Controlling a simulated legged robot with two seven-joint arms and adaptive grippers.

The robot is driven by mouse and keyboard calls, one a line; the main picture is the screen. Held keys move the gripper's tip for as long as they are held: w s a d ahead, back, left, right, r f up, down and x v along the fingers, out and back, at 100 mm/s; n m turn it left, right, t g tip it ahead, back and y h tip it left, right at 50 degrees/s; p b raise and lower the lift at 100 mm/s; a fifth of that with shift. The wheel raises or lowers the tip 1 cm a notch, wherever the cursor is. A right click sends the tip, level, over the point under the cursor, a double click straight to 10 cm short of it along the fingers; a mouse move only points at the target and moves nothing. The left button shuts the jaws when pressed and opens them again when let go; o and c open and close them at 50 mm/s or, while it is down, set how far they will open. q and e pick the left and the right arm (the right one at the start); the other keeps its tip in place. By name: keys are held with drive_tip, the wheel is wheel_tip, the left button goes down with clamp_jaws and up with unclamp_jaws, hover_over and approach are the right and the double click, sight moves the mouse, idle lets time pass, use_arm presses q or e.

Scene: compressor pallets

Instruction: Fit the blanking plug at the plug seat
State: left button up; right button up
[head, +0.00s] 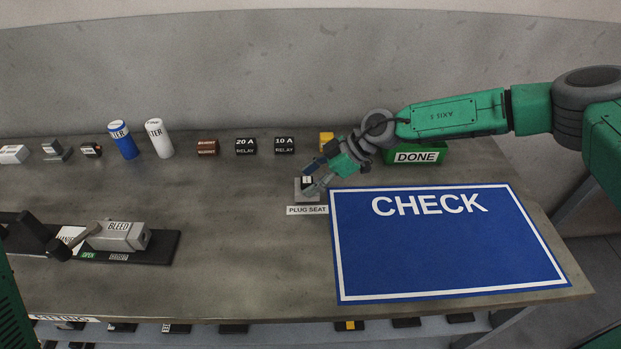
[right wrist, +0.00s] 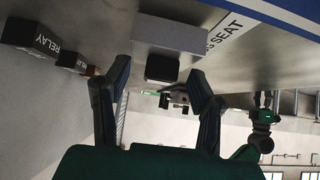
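The plug seat (head: 299,196) is a small grey block on the bench, behind its "PLUG SEAT" label (head: 306,210). The blanking plug (head: 307,182), a small black piece, is at the seat. In the right wrist view the plug (right wrist: 162,68) shows against the grey seat block (right wrist: 170,35). My right gripper (head: 316,176) is at the seat, its fingers on either side of the plug. In the right wrist view the gripper (right wrist: 163,82) is open, with a gap between each finger and the plug. How deep the plug sits cannot be told. My left gripper is not clearly in view.
A blue CHECK mat (head: 450,245) lies just right of the seat. A green DONE tray (head: 430,157) stands behind it. Relays (head: 246,146) and canisters (head: 122,140) line the back. A BLEED valve block (head: 118,236) is at left. The middle of the bench is clear.

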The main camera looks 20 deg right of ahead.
drive_tip(key=shift+d, duration=0.1)
drive_tip(key=shift+d+r, duration=0.2)
drive_tip(key=shift+r, duration=0.05)
drive_tip(key=v, duration=1.1)
drive_tip(key=shift+d, duration=0.15)
